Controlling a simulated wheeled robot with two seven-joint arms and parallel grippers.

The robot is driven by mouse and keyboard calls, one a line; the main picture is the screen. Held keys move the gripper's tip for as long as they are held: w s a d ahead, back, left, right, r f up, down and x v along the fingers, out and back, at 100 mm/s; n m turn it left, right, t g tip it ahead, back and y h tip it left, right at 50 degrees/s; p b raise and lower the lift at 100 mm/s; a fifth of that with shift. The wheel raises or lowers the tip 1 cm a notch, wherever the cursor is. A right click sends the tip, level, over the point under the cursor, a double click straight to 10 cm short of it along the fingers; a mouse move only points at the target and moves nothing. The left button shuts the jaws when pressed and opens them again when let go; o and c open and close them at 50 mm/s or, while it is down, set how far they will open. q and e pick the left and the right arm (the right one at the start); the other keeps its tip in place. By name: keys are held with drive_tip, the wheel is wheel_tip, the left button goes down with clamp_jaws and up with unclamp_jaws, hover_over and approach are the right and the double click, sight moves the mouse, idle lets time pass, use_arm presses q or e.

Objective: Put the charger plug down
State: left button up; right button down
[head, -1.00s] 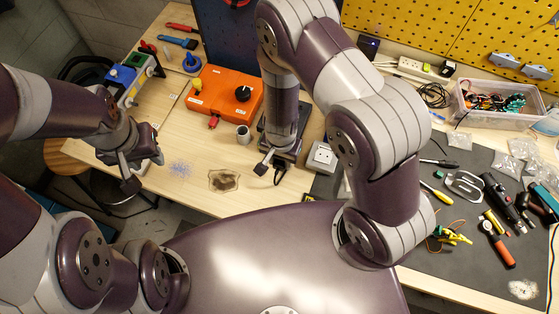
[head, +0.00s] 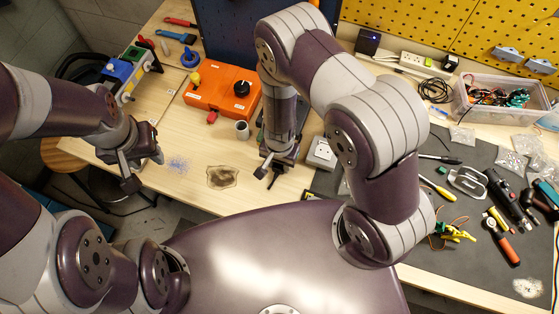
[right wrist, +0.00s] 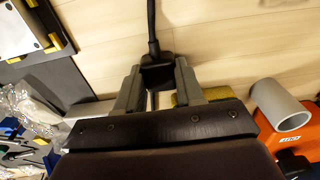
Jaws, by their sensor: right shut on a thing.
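The charger plug (right wrist: 157,74) is a dark block with a black cable running up from it in the right wrist view. My right gripper (right wrist: 158,85) is shut on it, with one grey finger on each side. In the head view my right gripper (head: 276,168) is over the wooden bench top, right of the grey cup. There a bit of dark cable (head: 272,182) shows below the fingers, and the plug is mostly hidden. I cannot tell whether the plug touches the bench. My left gripper (head: 142,172) is open and empty near the bench's front edge.
A grey cup (head: 242,130) and an orange box (head: 222,91) stand left of my right gripper. A white socket block (head: 321,153) is close on its right. A dark mat (head: 400,200) with tools lies further right. Bare wood around the brown stain (head: 222,177) is free.

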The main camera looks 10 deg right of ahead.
drive_tip(key=c, duration=0.7)
unclamp_jaws()
drive_tip(key=shift+r, duration=0.15)
wheel_tip(320, 180, up, 24)
drive_tip(key=w+d+n+y+p, duration=0.1)
drive_tip(key=d+n+p, duration=0.25)
drive_tip(key=p, duration=0.35)
drive_tip(key=s+d+r+n+t+h, duration=0.1)
drive_tip(key=s+d+r+n, duration=0.4)
drive_tip(key=r, duration=0.3)
wheel_tip(320, 180, down, 16)
drive_tip(key=m+b, duration=0.1)
drive_tip(key=b, duration=1.4)
drive_tip(key=shift+w+d+b, duration=0.15)
drive_tip(key=shift+w+b, duration=0.25)
